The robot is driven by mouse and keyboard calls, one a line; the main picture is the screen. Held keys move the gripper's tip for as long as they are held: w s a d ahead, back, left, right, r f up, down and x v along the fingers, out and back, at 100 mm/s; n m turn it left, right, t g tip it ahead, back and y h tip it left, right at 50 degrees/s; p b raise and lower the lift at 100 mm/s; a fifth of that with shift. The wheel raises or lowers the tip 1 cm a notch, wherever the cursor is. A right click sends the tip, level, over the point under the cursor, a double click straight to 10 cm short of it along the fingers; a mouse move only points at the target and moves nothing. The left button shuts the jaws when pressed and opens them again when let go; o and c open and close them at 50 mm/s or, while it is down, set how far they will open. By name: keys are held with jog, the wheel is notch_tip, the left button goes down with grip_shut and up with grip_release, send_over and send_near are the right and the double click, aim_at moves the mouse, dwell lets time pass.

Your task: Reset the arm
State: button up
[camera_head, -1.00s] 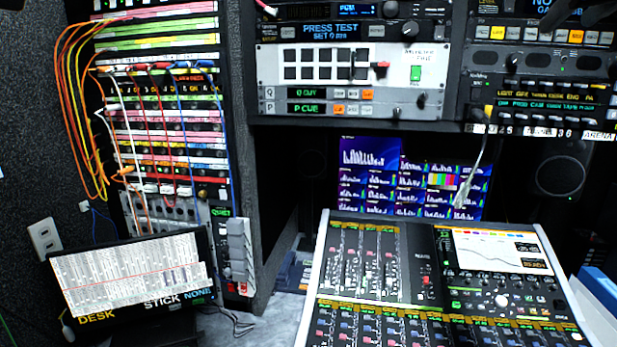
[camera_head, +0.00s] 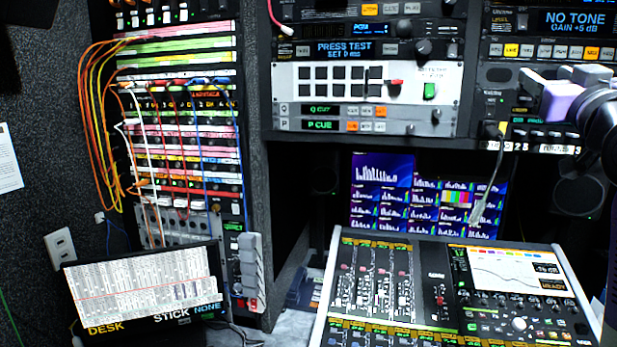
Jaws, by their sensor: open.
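My gripper (camera_head: 558,80) shows at the right edge, in front of the right-hand rack units. Its pale fingers are apart and I see nothing between them. A lilac block and a dark rounded part of my arm (camera_head: 604,125) lie behind the fingers. The rest of my arm runs out of the picture at the right.
A mixing desk (camera_head: 420,262) stands at the lower right, below a graph screen (camera_head: 381,178). A rack unit with black keys (camera_head: 330,82) is above. A patch bay (camera_head: 180,120) with coloured cables is at left, over a tilted desk display (camera_head: 140,285). A grey cable (camera_head: 490,185) hangs near the screen.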

jog(key=s+a+f, duration=0.4)
jog(key=f, duration=0.7)
jog(key=s+a+f+t+y+b, duration=0.1)
jog(key=s+a+f, duration=0.25)
jog(key=f, duration=0.85)
jog(key=s+a+f, duration=0.3)
jog(key=s+f, duration=0.2)
jog(key=f, duration=0.6)
jog(key=s+a+f+g+y+b, duration=0.1)
jog(key=s+a+f, duration=0.3)
jog(key=s+f, duration=0.4)
jog(key=s+a+f+n+g+y, duration=0.1)
jog(key=s+f, duration=0.7)
jog(key=s, duration=0.8)
jog(key=s+a+f+n+g+y+b, duration=0.1)
jog(key=s+a+f+g+y, duration=0.2)
jog(key=s, duration=0.9)
jog(key=a+f+g, duration=0.2)
jog(key=a+f, duration=0.2)
jog(key=f, duration=0.1)
jog(key=shift+s+b, duration=0.15)
jog(key=shift+b, duration=0.2)
